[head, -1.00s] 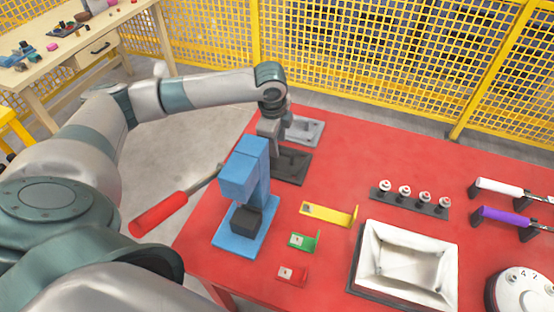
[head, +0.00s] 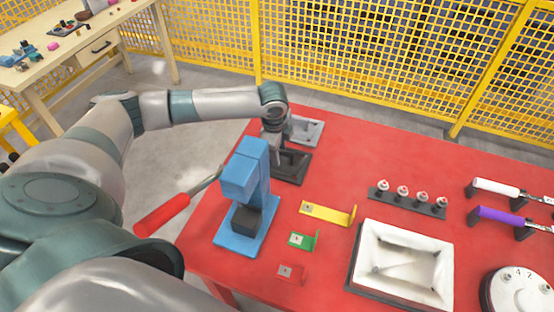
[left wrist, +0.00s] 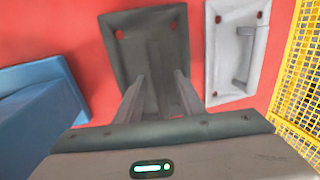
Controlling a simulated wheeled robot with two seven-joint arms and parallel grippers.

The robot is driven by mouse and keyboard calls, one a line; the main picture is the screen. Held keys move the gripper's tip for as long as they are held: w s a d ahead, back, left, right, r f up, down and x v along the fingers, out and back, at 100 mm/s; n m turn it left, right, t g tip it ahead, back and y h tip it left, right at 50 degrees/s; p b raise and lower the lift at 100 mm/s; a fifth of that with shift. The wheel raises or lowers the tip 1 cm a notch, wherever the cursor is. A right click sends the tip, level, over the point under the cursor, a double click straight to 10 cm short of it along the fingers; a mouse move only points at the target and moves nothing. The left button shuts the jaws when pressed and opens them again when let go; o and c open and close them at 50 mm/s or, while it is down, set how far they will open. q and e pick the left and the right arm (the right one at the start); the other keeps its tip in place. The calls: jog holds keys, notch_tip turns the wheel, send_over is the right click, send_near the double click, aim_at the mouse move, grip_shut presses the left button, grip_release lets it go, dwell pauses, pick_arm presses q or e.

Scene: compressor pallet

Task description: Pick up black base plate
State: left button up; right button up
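The black base plate (head: 294,168) lies on the red table's far left part, behind the blue press-like stand. In the left wrist view the black base plate (left wrist: 145,35) is seen from above, with a raised upright part along its middle and red spots at its corners. My left gripper (head: 275,148) is low over the plate, pointing down. In the left wrist view its two fingers (left wrist: 160,77) are apart, on either side of the raised part, with no clear grip on it. Contact cannot be told. My right gripper is not in view.
A similar grey plate (head: 307,130) lies just behind the black one. The blue stand (head: 240,232) with a red-handled lever (head: 162,215) is close in front. Yellow mesh fence (head: 360,60) stands behind.

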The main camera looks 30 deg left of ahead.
pick_arm(q)
grip_shut()
jog(key=shift+r, duration=0.1)
